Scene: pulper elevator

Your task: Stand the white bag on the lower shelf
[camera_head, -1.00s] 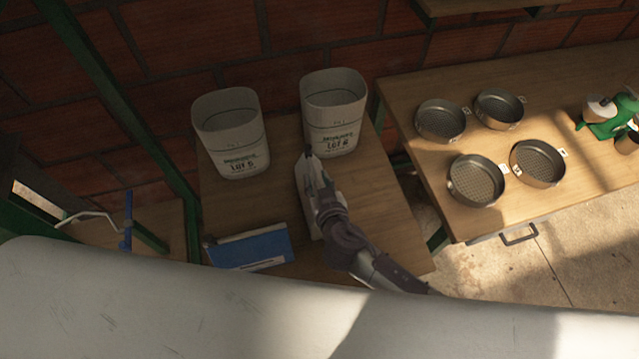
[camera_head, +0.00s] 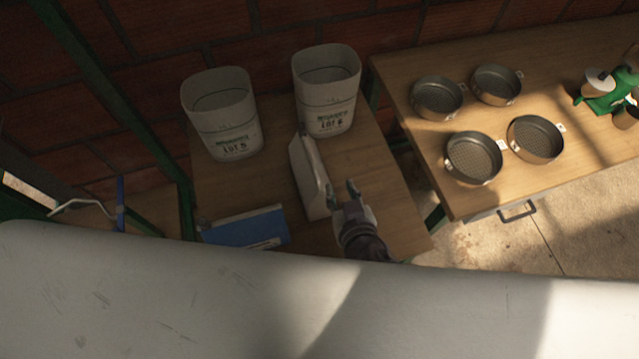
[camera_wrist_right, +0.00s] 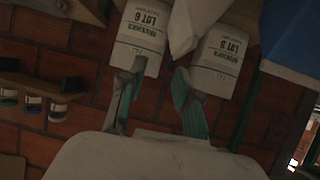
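The white bag (camera_head: 308,180) is a slim, pale shape on the wooden shelf (camera_head: 385,190), in front of the right-hand lot bin. It appears to stand on its narrow side; its exact tilt is hard to tell. In the right wrist view the bag (camera_wrist_right: 190,22) shows at the top, between the two lot bins. My right gripper (camera_head: 345,192) is open and empty, just to the right of the bag's near end, with a gap visible between its fingers. In the right wrist view its fingers (camera_wrist_right: 155,90) are spread apart. My left gripper is not in view.
Two white open bins marked LOT, one left (camera_head: 222,120) and one right (camera_head: 327,95), stand at the back of the shelf. A blue packet (camera_head: 245,230) lies at its front left. A higher bench (camera_head: 400,75) to the right holds several round sieves (camera_head: 473,157) and a green device (camera_head: 610,95).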

